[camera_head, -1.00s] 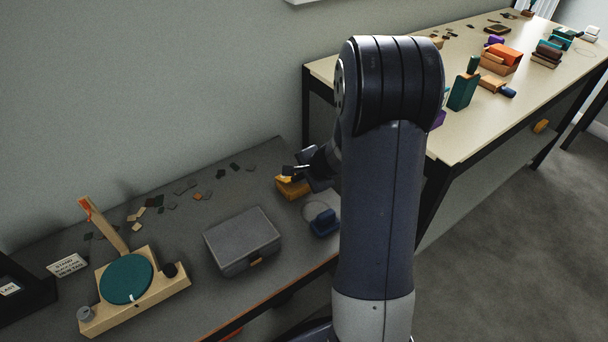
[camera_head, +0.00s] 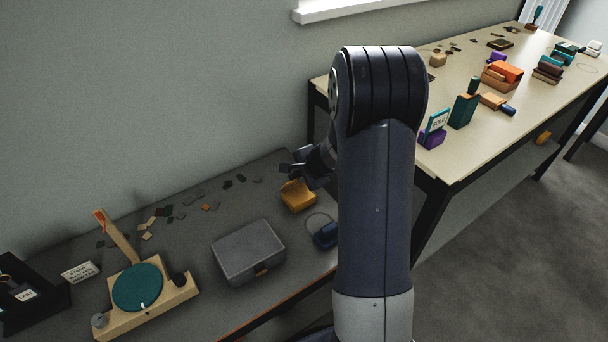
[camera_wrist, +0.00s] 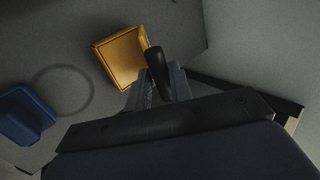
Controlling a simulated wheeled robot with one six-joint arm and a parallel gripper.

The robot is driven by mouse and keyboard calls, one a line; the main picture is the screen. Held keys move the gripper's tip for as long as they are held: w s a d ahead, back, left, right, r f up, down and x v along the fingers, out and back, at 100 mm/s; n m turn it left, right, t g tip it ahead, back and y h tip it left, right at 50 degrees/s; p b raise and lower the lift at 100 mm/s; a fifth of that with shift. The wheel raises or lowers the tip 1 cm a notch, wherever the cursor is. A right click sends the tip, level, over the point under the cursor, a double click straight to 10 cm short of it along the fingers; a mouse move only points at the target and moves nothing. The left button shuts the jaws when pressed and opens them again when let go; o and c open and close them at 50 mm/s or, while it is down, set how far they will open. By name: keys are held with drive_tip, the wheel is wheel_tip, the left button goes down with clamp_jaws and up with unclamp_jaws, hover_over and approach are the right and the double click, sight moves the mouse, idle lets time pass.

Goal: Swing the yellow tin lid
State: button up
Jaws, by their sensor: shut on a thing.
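The yellow tin (camera_head: 300,201) stands on the low dark table, beyond and right of a grey case. In the wrist view the tin (camera_wrist: 118,60) looks like a square yellow tray seen from above. Its lid (camera_wrist: 143,38) seems to stand up along the right side, seen nearly edge-on. A dark rounded handle (camera_wrist: 154,62) sits at that side, between my fingers. My gripper (camera_wrist: 160,88) is shut on this handle. In the head view my gripper (camera_head: 296,167) is just above the tin's far side; my arm hides part of the wrist.
The grey case (camera_head: 248,252) and a blue block (camera_head: 326,236) stand near the tin. A wooden stand with a green disc (camera_head: 137,288) is at left. Flat chips lie along the wall. A higher cream table (camera_head: 440,165) stands at right.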

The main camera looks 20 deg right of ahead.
drive_tip(key=shift+r, duration=0.1)
drive_tip(key=shift+o, duration=0.2)
drive_tip(key=shift+w+a+r+p, duration=0.15)
drive_tip(key=shift+w+r+p, duration=0.25)
drive_tip(key=shift+w+p, duration=0.35)
drive_tip(key=shift+o, duration=0.3)
drive_tip(key=shift+w+a, duration=0.1)
drive_tip(key=shift+w, duration=0.35)
drive_tip(key=o, duration=1)
drive_tip(key=shift+f, duration=0.1)
drive_tip(key=p+v, duration=0.2)
drive_tip(key=v, duration=0.8)
drive_tip(key=shift+s+r+p, duration=0.3)
